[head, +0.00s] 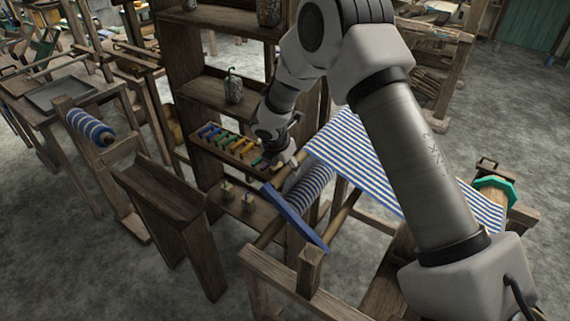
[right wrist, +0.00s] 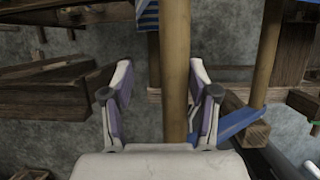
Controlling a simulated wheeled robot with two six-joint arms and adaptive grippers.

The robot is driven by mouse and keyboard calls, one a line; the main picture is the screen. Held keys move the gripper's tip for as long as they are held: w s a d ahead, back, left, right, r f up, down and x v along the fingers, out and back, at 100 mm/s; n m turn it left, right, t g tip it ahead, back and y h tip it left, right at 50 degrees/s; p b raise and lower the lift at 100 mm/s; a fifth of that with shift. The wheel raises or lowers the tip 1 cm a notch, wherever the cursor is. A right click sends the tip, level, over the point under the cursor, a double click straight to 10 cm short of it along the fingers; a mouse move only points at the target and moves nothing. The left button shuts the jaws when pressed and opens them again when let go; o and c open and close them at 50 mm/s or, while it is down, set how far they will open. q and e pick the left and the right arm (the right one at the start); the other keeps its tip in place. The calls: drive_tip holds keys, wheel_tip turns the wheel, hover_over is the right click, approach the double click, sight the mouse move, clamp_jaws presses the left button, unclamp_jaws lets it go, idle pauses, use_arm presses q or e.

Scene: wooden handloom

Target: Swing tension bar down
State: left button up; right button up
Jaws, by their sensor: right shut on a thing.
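The handloom carries blue-and-white striped cloth (head: 362,165) that slopes over its frame, with a striped roll (head: 309,186) beneath. A flat blue arm (head: 297,217) slants at the loom's near left side; a blue piece also shows in the right wrist view (right wrist: 238,122). My right gripper (head: 283,161) is at the loom's upper left, by the cloth's edge. In the right wrist view its fingers (right wrist: 161,85) stand on both sides of a round wooden bar (right wrist: 177,60), which I take as the tension bar. My left gripper is not in view.
A wooden shelf (head: 208,90) stands just behind the gripper, with a tray of colored spools (head: 228,148) and a jar (head: 234,88). A wooden trough (head: 160,190) stands at left. My right arm hides part of the loom. Bare floor (head: 75,260) lies front left.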

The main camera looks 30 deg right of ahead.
drive_tip(key=shift+r, duration=0.2)
drive_tip(key=v, duration=1.1)
drive_tip(key=shift+r, duration=0.3)
drive_tip(key=shift+s+a, duration=0.15)
drive_tip(key=shift+a, duration=0.05)
